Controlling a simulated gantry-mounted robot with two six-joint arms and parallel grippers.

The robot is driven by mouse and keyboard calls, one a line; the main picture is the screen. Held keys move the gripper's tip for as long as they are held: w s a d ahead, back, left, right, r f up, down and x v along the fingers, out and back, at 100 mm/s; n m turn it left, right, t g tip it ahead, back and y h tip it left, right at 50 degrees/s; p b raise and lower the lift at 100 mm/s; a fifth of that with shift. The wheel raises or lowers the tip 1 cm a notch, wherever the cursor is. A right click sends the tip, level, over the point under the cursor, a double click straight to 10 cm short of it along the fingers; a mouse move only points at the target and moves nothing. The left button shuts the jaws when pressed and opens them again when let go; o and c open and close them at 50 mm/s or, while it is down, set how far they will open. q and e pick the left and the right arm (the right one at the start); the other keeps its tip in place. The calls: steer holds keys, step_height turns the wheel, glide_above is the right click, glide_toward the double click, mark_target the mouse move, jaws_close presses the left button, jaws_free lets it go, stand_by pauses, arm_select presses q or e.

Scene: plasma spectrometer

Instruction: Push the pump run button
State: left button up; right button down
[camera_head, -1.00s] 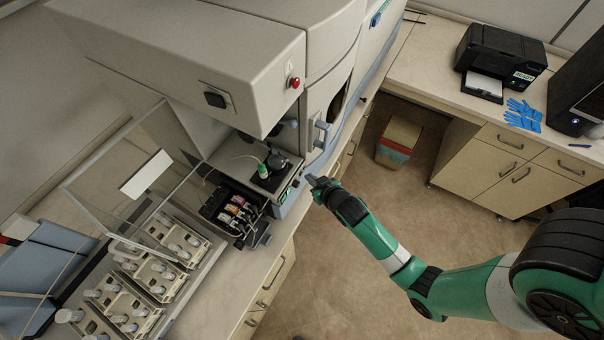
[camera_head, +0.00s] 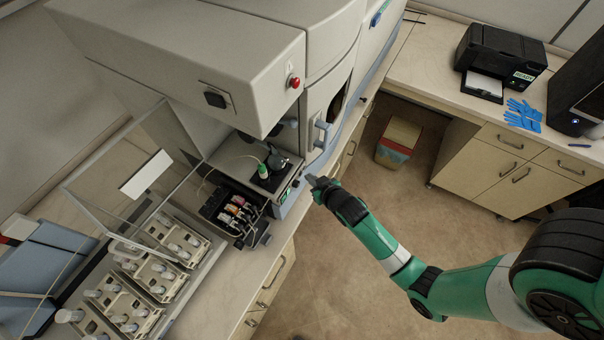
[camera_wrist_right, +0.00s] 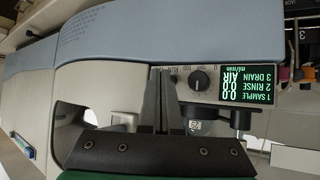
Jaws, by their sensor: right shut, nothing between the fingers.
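The pump (camera_head: 284,200) with its small green-lit display is at the front edge of the bench, left of my right gripper in the head view. In the right wrist view its front panel shows a dark knob (camera_wrist_right: 200,80) and a display (camera_wrist_right: 247,86) with upside-down text, including "SAMPLE", "RINSE" and "DRAIN". My right gripper (camera_head: 313,181) is shut and empty, its tips just right of the panel. In the right wrist view its fingers (camera_wrist_right: 160,80) overlap the panel's left part. I cannot make out the run button or tell whether the tips touch the panel. My left gripper is out of view.
The spectrometer (camera_head: 190,60) with a red button (camera_head: 294,82) overhangs the pump. A tube cassette (camera_head: 232,214) and an autosampler with racks (camera_head: 165,275) lie to the left. A waste bin (camera_head: 397,140) stands on the floor. Open floor lies around my right arm.

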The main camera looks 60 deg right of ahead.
steer(key=shift+w, duration=0.55)
stand_by(0.5)
steer(key=shift+s, duration=0.55)
